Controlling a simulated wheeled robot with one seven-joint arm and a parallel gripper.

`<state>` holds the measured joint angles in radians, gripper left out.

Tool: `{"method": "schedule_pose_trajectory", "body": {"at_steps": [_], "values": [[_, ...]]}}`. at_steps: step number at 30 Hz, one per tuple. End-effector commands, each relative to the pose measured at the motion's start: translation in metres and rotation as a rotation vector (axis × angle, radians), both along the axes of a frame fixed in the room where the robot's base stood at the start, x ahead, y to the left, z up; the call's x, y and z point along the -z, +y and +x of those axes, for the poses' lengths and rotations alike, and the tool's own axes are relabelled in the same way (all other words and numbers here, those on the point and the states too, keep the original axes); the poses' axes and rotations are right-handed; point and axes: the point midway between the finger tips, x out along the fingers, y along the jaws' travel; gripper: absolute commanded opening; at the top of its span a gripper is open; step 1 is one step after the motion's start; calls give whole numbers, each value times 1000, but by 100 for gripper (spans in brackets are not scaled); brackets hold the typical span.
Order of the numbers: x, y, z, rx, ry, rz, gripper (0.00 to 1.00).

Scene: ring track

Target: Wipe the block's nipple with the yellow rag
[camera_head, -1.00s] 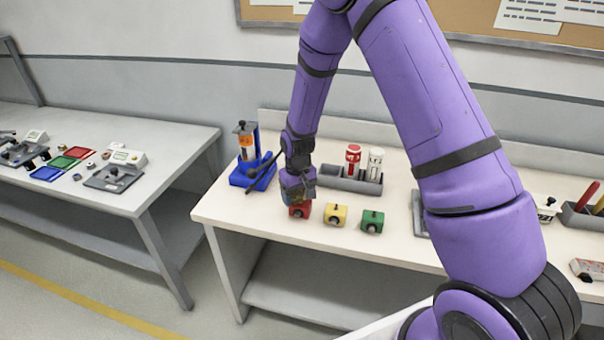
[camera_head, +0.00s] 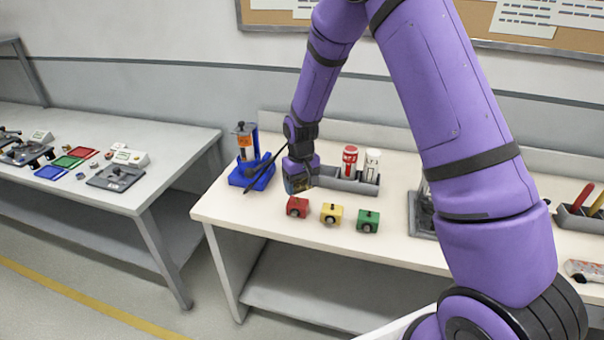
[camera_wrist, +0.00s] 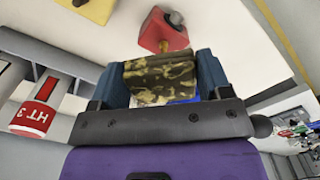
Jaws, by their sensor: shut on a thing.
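My gripper (camera_wrist: 162,74) is shut on a folded rag (camera_wrist: 160,88), dark with yellow blotches, held between its blue fingers. In the head view my gripper (camera_head: 298,184) is just behind and above the red block (camera_head: 298,207), with the rag partly visible. The red block stands at the left end of a row, with a yellow block (camera_head: 331,214) and a green block (camera_head: 368,221) to its right.
A blue stand (camera_head: 252,173) with an orange-labelled cylinder is left of my gripper. A grey tray (camera_head: 345,182) with red and white bottles stands close on the right. The table front is clear around the blocks. A second table (camera_head: 150,195) stands at left.

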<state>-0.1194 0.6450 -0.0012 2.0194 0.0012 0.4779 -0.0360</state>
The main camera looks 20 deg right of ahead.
Motion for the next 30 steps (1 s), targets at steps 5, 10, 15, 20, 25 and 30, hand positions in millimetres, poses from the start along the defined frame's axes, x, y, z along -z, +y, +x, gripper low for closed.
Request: {"method": "schedule_pose_trajectory", "body": {"at_steps": [5, 10, 15, 20, 25, 30], "values": [[-17, -1, 2, 1, -2, 0, 46], [-32, -1, 3, 1, -2, 0, 46], [-40, -1, 3, 1, -1, 0, 46], [-40, -1, 3, 1, -1, 0, 46], [-40, -1, 3, 1, -1, 0, 46], [-40, -2, 3, 2, 0, 0, 46]]}}
